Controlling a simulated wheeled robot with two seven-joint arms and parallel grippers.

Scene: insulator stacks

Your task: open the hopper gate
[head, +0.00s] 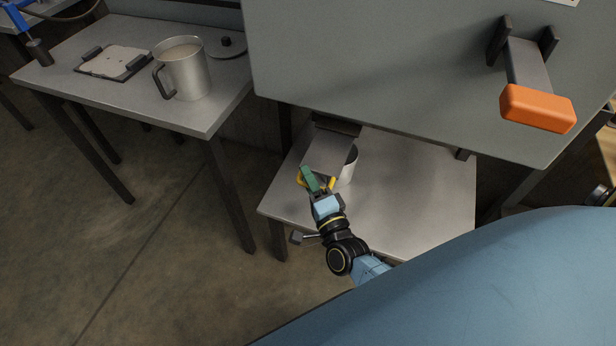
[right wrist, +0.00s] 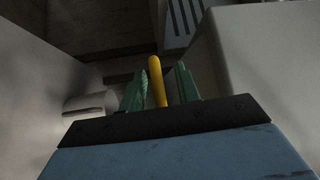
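A grey sloping metal plate (head: 328,152) sits under the large grey panel, at the dark bracket above the low table; I take it for the hopper gate or chute. A yellow bar (head: 332,184) shows at its lower end, partly hidden by my right gripper (head: 310,178). In the right wrist view the yellow bar (right wrist: 157,80) stands between the green fingertips of that gripper (right wrist: 160,88). The fingers are apart, with a small gap on the bar's right side. My left gripper is not in view.
A pale cup (head: 349,168) stands behind the plate on the low table (head: 420,190). The grey panel (head: 370,60) above carries a lever with an orange handle (head: 538,108). A metal jug (head: 184,70) and a clipboard-like tray (head: 114,62) are on the left table (head: 205,118).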

